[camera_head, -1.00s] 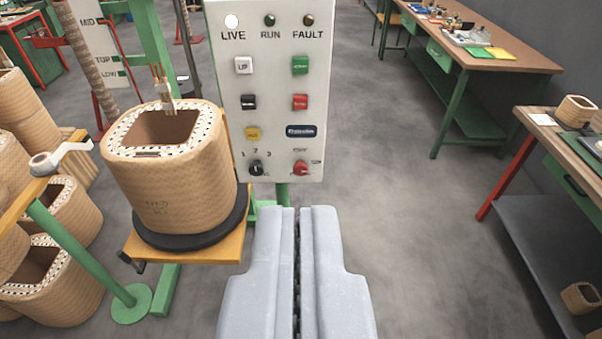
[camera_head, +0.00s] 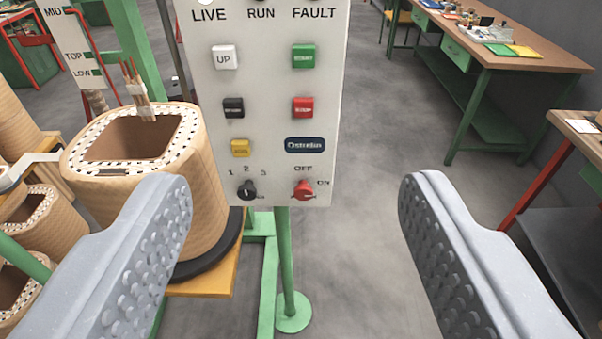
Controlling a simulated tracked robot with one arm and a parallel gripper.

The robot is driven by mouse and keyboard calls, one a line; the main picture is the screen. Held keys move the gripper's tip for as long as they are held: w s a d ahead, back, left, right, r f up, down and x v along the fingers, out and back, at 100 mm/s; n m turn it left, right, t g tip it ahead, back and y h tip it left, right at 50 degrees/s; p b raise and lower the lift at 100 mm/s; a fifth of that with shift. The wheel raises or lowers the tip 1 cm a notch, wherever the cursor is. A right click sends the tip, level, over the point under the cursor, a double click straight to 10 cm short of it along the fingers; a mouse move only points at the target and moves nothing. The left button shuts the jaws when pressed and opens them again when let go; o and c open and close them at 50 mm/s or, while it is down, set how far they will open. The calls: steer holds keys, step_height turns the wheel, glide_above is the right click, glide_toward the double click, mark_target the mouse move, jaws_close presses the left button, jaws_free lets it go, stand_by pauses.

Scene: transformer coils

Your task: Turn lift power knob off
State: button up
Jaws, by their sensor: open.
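The lift power knob (camera_head: 304,189) is a small red rotary knob at the lower right of the white control panel (camera_head: 322,92). The label OFF is above it and ON is to its right. The knob's exact pointing direction is too small to tell. A black selector knob (camera_head: 247,189) marked 1, 2, 3 sits to its left. My gripper (camera_head: 295,205) is open and empty, its two grey fingers wide apart. The fingers are nearer the camera than the panel, with the red knob between them in the picture and not touched.
A coil (camera_head: 160,165) stands on a black disc on a yellow platform left of the panel, behind my left finger. Above the knobs are several push buttons. A green post (camera_head: 285,260) holds the panel. Workbenches (camera_head: 500,55) stand at the right. Grey floor (camera_head: 375,150) is clear between.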

steer(key=w+f, duration=1.1)
steer(key=t, duration=0.2)
glide_toward(304, 197)
steer(key=shift+w, duration=4.7)
steer(key=shift+a, duration=0.1)
steer(key=c, duration=1)
